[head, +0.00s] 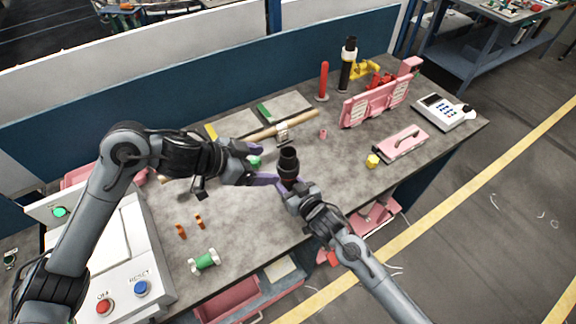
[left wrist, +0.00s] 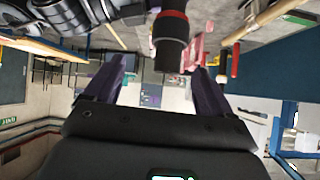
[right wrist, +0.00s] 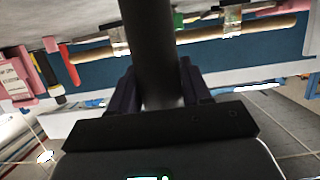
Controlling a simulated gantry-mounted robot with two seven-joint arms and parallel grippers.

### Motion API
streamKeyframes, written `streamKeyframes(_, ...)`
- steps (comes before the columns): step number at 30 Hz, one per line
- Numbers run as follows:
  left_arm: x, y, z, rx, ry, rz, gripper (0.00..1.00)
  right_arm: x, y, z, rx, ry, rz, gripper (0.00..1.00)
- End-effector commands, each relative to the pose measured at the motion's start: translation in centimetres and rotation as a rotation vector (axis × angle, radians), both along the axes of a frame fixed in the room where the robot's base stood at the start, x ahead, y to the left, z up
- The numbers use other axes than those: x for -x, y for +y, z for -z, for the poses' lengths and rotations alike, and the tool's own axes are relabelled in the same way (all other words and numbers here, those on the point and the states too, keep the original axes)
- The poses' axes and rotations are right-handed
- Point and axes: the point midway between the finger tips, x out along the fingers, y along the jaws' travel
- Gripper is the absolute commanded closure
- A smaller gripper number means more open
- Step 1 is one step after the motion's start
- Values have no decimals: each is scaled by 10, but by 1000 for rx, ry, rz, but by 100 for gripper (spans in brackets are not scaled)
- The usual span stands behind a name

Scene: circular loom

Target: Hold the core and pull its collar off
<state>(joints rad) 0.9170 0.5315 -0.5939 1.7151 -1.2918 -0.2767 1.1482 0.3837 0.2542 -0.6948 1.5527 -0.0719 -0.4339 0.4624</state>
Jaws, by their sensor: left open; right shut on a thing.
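The core (head: 288,164) is a black upright cylinder above the table, near the middle of the head view. My right gripper (head: 289,189) is shut on its lower part; the right wrist view shows the dark shaft (right wrist: 150,50) between the fingers. In the left wrist view the core (left wrist: 168,56) shows a wider black band, likely the collar (left wrist: 171,30), with a red ring at its edge. My left gripper (head: 268,165) is open and empty, its purple fingers pointing at the core from the left. I cannot tell whether they touch it.
A wooden rod (head: 290,124) lies behind the core. A red peg (head: 323,80), a pink rack (head: 375,104) and a pink box (head: 401,142) stand right. A green spool (head: 205,261) and orange clips (head: 181,232) lie front left, beside a button console (head: 125,290).

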Motion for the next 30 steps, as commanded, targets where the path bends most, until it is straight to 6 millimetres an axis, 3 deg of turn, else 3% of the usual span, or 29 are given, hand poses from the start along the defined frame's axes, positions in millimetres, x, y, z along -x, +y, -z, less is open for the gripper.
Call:
streamKeyframes(5,13,-50,-18,-50,-85,223,11,0,0,0,0,1,-1,85)
streamKeyframes(8,29,-89,-22,-98,-139,416,11,0,0,1,0,1,-1,85)
streamKeyframes(12,57,-137,-10,-169,-169,687,11,0,0,1,0,1,-1,85)
streamKeyframes(15,72,-158,1,-227,-182,855,11,0,0,1,0,1,-1,85)
streamKeyframes(18,82,-169,12,-293,-193,1003,11,0,0,0,0,1,-1,85)
streamKeyframes(23,80,-167,26,-411,-202,1190,11,0,0,1,0,1,-1,85)
streamKeyframes(30,47,-137,44,-581,-166,1311,11,0,0,1,0,1,-1,85)
